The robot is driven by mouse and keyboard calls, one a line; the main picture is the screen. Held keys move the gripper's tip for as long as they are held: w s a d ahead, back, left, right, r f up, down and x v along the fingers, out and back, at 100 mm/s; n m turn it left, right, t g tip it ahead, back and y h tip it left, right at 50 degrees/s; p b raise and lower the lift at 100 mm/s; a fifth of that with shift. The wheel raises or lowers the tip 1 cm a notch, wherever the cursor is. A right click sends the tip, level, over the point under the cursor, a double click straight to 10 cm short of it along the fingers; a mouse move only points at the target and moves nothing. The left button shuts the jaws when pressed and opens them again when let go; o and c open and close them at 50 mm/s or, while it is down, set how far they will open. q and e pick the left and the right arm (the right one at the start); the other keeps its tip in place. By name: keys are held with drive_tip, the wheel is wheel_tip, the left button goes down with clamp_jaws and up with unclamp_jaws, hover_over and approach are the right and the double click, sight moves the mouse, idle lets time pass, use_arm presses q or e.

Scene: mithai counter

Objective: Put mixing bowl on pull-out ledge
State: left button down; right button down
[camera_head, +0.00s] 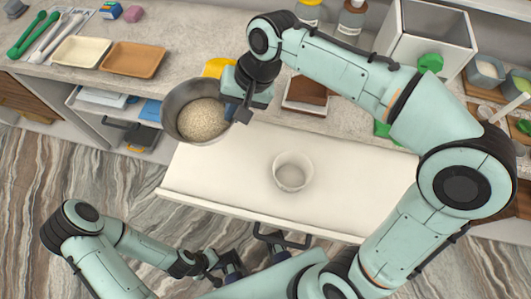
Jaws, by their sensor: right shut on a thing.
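The mixing bowl (172,106) is a grey metal bowl with pale grains in it. My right gripper (236,109) is shut on its right rim and holds it upright over the left back corner of the pull-out ledge. The pull-out ledge (235,182) is a flat white board that sticks out from the counter. A small translucent cup (293,172) stands near its middle. My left gripper (222,268) is low in the view, in front of the ledge and apart from the bowl; its finger gap is unclear.
The counter behind holds a cream tray (82,52), an orange-brown tray (133,60) and a box of brown stuff (306,95). An open shelf with a blue item (150,110) is left of the bowl. The ledge is bare on both sides of the cup.

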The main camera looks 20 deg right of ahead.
drive_tip(key=b, duration=0.3)
hover_over(239, 158)
drive_tip(key=d, duration=0.1)
drive_tip(key=f, duration=1.4)
drive_tip(key=shift+s+d+f, duration=0.1)
drive_tip(key=shift+s+f, duration=0.15)
drive_tip(key=shift+f, duration=0.15)
drive_tip(key=shift+w+f, duration=0.1)
drive_tip(key=shift+f, duration=2.4)
drive_tip(key=shift+f+b, duration=0.2)
drive_tip(key=shift+b, duration=0.2)
drive_tip(key=c, duration=1.2)
unclamp_jaws()
drive_tip(key=shift+c, duration=0.2)
drive_tip(key=shift+d+r, duration=0.15)
drive_tip(key=shift+r, duration=0.25)
drive_tip(key=p+v, duration=0.2)
drive_tip(key=v, duration=0.9)
drive_tip(key=shift+r, duration=0.25)
